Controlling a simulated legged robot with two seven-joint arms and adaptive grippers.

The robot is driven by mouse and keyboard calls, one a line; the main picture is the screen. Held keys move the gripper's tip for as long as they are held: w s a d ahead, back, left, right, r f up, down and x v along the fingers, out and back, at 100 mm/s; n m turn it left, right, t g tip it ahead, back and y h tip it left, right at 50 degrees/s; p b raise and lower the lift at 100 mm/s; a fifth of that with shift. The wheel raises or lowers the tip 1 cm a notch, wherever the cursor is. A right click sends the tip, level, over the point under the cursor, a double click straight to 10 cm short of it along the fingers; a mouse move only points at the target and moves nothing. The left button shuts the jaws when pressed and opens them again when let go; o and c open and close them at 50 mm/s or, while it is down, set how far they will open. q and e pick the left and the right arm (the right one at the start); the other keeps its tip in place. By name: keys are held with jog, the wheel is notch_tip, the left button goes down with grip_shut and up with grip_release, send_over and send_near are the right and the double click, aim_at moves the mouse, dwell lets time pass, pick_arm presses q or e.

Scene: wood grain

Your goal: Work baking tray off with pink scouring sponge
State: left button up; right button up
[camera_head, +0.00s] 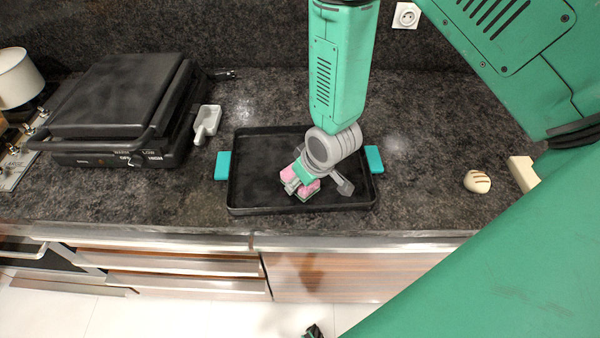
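The black baking tray (250,200) with teal handles lies flat on the dark counter in the middle of the view. Its inside looks dark, with faint uneven marks. My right gripper (303,186) reaches down from above into the tray's right half. The gripper hides part of the sponge. My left gripper is not in view.
A black contact grill (120,110) stands to the left, with a small white scoop-like dish (207,122) between it and the tray. A cream, dark-striped round item (477,181) and a pale block (523,172) lie right. The counter's front edge is close before the tray.

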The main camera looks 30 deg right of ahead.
jog(key=shift+s, duration=0.1)
jog(key=shift+w+d+r, duration=0.1)
jog(key=shift+w+d, duration=0.3)
jog(key=shift+w, duration=0.4)
jog(key=shift+w+d, duration=0.35)
jog(key=shift+w, duration=0.4)
jog(key=shift+w+d, duration=0.1)
jog(key=shift+d, duration=0.05)
jog(key=shift+w, duration=0.1)
jog(key=shift+w+d, duration=0.3)
jog(key=shift+w, duration=0.3)
jog(key=shift+w+d, duration=0.25)
jog(key=shift+w, duration=0.3)
jog(key=shift+w+d, duration=0.2)
jog(key=shift+w, duration=0.05)
jog(key=shift+w, duration=0.1)
jog(key=shift+w+d+f+b, duration=0.1)
jog(key=shift+w+d+b, duration=0.25)
jog(key=shift+w, duration=0.3)
jog(key=shift+w+d+f+b, duration=0.1)
jog(key=shift+w+d, duration=0.3)
jog(key=shift+w, duration=0.25)
